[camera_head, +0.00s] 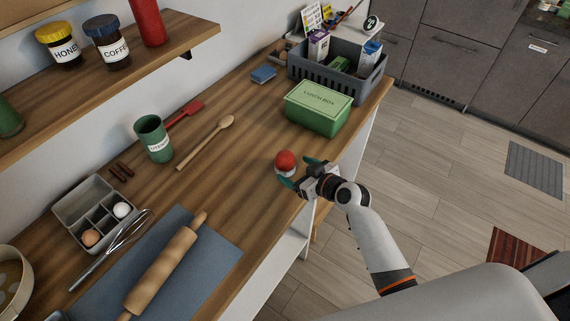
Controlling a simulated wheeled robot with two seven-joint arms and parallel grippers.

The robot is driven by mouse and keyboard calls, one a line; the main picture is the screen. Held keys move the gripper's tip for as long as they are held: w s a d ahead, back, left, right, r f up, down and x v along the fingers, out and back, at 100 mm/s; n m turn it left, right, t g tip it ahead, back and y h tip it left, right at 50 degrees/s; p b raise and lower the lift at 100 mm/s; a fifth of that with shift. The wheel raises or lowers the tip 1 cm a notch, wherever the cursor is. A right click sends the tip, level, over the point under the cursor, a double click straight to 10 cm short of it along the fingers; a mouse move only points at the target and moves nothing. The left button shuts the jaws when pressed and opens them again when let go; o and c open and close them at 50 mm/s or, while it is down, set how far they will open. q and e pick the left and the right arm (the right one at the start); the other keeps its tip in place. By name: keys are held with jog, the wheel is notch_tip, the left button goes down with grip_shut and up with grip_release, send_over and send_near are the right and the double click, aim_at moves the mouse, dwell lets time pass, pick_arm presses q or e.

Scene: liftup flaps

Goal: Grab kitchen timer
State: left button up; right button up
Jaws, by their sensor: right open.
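The kitchen timer (285,159) is a small round object with a red top and a pale lower part. It stands on the wooden counter near its right edge, left of the green lunch box's lower corner. My right gripper (297,174) is open at the timer. One teal fingertip is in front of the timer's lower side and the other is beyond it on the right. I cannot tell whether the fingers touch it. My left gripper is not in view.
A green lunch box (318,109) and a grey crate (352,84) with packages stand farther back. A wooden spoon (205,142), a green tin (153,139), an egg tray (80,199) and a rolling pin (165,266) on a blue mat (219,253) lie to the left. A shelf overhangs upper left.

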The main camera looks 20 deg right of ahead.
aim_at(292, 167)
jog(key=shift+p+x, duration=0.65)
jog(key=shift+x, duration=2.1)
jog(key=c, duration=1.1)
